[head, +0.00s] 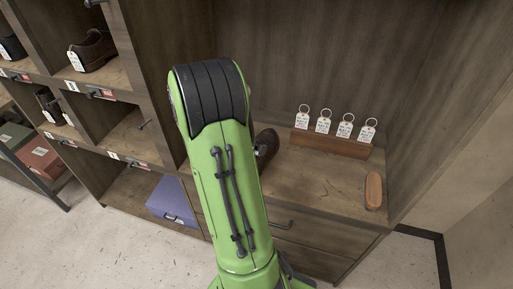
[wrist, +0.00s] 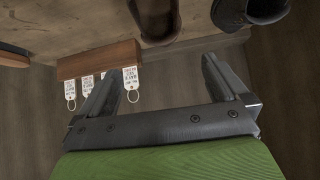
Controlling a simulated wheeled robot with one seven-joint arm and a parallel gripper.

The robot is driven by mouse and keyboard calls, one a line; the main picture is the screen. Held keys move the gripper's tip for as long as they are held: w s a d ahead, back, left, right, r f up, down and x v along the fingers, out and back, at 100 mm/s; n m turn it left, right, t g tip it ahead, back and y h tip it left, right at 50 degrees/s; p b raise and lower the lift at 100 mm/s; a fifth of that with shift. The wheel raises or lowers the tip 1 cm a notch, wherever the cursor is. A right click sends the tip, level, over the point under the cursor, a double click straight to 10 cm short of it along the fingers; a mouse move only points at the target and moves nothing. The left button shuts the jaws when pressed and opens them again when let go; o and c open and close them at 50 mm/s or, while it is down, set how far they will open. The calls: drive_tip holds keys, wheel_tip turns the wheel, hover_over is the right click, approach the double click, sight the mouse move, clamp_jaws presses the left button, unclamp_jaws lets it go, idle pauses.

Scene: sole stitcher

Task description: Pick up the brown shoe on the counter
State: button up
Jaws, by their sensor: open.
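The brown shoe (head: 265,147) is on the wooden counter, mostly hidden behind my green arm in the head view. In the wrist view a brown shoe (wrist: 157,18) shows at the top edge, cut off by the frame. A darker shoe (wrist: 250,9) is to its right there. My gripper (wrist: 164,68) is open with nothing between its fingers. Its fingertips appear just below the brown shoe in the wrist picture, apart from it. My gripper is hidden behind my arm in the head view.
A wooden block with several key tags (head: 330,143) stands at the counter's back; it also shows in the wrist view (wrist: 100,60). A brown brush (head: 374,191) lies at the right. Shelf cubbies with shoes (head: 92,50) and a purple box (head: 172,199) are at left.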

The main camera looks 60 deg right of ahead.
drive_tip(key=b+x, duration=0.1)
drive_tip(key=x, duration=1.3)
drive_tip(key=shift+d+f, duration=0.1)
drive_tip(key=shift+f, duration=0.1)
drive_tip(key=shift+r, duration=0.1)
drive_tip(key=shift+c, duration=0.6)
drive_tip(key=c, duration=1.3)
